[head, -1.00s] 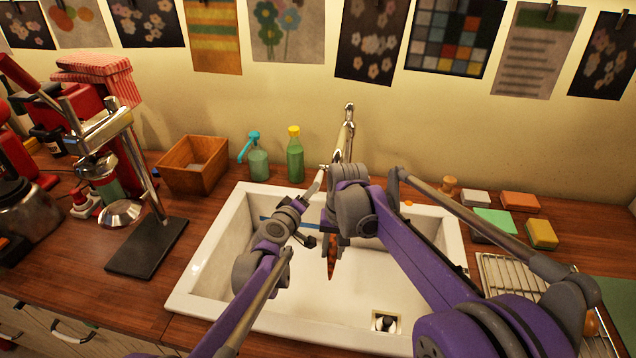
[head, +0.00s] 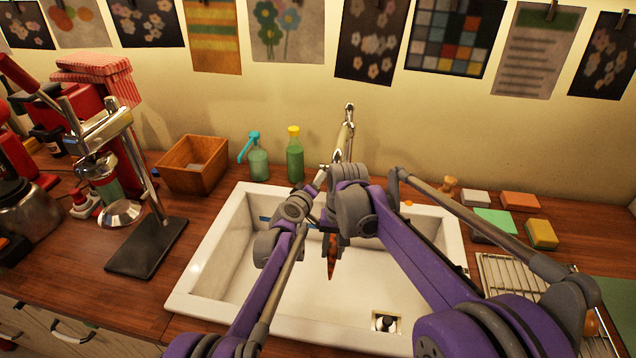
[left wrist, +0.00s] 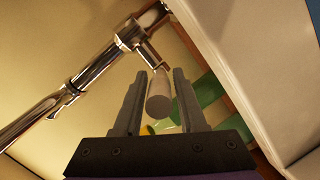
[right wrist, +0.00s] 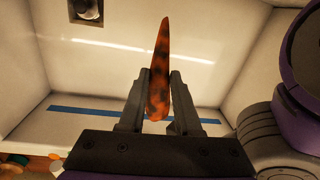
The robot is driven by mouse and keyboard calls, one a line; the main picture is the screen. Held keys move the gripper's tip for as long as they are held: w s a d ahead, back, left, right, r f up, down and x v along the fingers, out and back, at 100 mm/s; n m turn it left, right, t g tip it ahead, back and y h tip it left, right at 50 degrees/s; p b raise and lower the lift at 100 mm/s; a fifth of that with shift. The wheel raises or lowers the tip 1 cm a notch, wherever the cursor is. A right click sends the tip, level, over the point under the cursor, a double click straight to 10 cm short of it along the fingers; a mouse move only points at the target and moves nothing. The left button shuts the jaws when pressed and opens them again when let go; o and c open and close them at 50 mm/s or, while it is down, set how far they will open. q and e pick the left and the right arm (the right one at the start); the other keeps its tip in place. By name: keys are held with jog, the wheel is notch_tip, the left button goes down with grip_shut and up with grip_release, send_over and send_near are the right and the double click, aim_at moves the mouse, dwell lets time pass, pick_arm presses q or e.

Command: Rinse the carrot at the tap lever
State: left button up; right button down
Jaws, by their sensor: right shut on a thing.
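The carrot (right wrist: 160,60) is orange with dark brown patches. My right gripper (right wrist: 158,78) is shut on it and holds it over the white sink (head: 213,275); the carrot also shows pointing down in the head view (head: 331,268). The chrome tap (left wrist: 85,75) stands at the sink's back edge, and also shows in the head view (head: 347,135). The tap lever's grey cylindrical end (left wrist: 159,98) lies between the fingers of my left gripper (left wrist: 161,72), which is open around it. In the head view my arms partly hide the lever. I see no running water.
A soap bottle (head: 258,163), a green bottle with a yellow cap (head: 295,160) and a wooden box (head: 193,165) stand behind the sink at left. Sponges (head: 541,234) and a wire rack (head: 500,280) lie at right. The sink's drain (head: 385,322) is at the front.

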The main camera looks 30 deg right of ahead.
pick_arm(q)
grip_shut()
dwell(1.1)
